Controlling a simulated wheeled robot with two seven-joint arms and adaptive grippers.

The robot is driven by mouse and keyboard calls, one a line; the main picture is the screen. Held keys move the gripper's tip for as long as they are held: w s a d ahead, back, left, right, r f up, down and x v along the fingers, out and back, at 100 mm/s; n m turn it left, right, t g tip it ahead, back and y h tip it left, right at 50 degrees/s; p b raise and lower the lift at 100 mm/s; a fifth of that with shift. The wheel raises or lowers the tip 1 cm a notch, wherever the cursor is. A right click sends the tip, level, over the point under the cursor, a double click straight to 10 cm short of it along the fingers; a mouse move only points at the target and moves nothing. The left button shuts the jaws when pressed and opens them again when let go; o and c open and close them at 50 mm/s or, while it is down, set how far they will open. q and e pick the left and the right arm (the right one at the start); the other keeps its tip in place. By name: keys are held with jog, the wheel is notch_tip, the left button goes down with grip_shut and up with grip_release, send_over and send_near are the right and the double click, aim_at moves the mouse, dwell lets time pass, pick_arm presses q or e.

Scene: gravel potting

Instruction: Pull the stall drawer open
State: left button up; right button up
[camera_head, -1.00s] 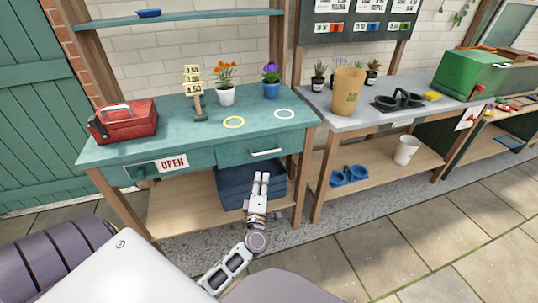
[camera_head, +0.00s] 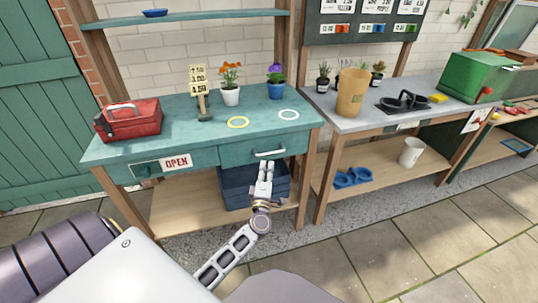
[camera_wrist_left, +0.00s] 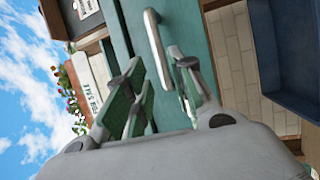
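The stall drawer (camera_head: 236,154) is a teal front under the teal stall top, with a silver bar handle (camera_head: 268,152); it looks closed. My left gripper (camera_head: 266,166) is just below and in front of the handle. In the left wrist view, its fingers (camera_wrist_left: 158,72) are spread apart, and the handle (camera_wrist_left: 154,45) shows in the gap between them. I cannot tell whether either finger touches the bar. The teal drawer front (camera_wrist_left: 125,35) shows behind it. My right gripper is not in view.
A dark blue crate (camera_head: 238,190) stands on the lower shelf under the drawer. A red toolbox (camera_head: 130,120), flower pots and two rings are on the stall top (camera_head: 175,135). An OPEN sign (camera_head: 176,163) hangs left of the drawer. Paving in front is clear.

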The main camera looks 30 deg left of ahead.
aim_at(269, 152)
pick_arm(q)
jog(key=shift+b+x, duration=0.4)
jog(key=shift+x, duration=3.7)
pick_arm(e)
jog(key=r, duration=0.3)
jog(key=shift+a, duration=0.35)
pick_arm(q)
jog(key=shift+c, duration=0.3)
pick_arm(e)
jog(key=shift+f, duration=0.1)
pick_arm(q)
grip_shut()
